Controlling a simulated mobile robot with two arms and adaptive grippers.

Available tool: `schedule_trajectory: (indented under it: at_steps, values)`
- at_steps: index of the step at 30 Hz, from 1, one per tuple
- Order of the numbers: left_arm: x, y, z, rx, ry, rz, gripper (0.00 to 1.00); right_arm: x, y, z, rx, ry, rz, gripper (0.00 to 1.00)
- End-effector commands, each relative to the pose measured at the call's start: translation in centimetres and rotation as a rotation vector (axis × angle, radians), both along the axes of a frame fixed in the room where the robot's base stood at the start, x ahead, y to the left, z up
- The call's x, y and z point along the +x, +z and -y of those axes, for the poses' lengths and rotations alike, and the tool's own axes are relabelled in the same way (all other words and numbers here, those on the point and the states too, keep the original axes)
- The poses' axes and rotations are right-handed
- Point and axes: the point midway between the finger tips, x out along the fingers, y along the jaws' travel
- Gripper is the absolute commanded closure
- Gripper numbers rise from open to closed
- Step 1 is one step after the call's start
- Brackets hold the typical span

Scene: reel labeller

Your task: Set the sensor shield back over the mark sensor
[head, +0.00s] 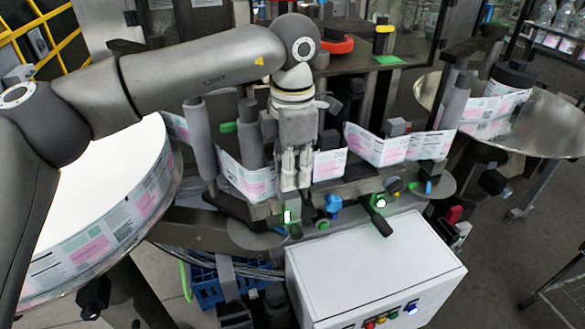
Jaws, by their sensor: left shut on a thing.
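My left gripper (296,184) points down in front of the label web at the middle of the machine. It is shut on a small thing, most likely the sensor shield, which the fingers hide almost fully. Just below the fingertips is a small dark unit with a bright green-white light (287,216), on the front edge of the machine. A similar lit dark unit (379,202) sits further right. I cannot tell for certain which one is the mark sensor. Whether the held thing touches anything is also unclear. My right gripper is not in view.
The printed label web (377,147) runs behind the gripper between grey rollers (201,138). A large label reel (100,225) is at the left and a round metal plate (548,122) at the right. A white control box (370,262) with coloured buttons stands in front. Blue and green knobs (332,203) are close by.

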Motion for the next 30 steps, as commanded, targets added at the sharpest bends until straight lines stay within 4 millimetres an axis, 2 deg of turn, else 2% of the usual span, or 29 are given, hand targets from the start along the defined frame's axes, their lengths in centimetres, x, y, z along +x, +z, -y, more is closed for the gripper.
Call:
schedule_trajectory:
  at_steps: [16, 26, 27, 30]
  values:
    - [0.0, -2.4, 0.0, 0.0, 0.0, 0.0, 1.0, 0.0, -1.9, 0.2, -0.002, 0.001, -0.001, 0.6]
    - [0.0, -2.6, 0.0, 0.0, 0.0, 0.0, 1.0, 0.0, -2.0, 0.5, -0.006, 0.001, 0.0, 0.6]
    - [0.0, -2.6, 0.0, 0.0, 0.0, 0.0, 0.8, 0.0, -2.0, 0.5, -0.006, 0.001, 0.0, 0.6]
    - [0.0, -2.6, 0.0, 0.0, 0.0, 0.0, 0.67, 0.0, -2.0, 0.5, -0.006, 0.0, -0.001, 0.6]
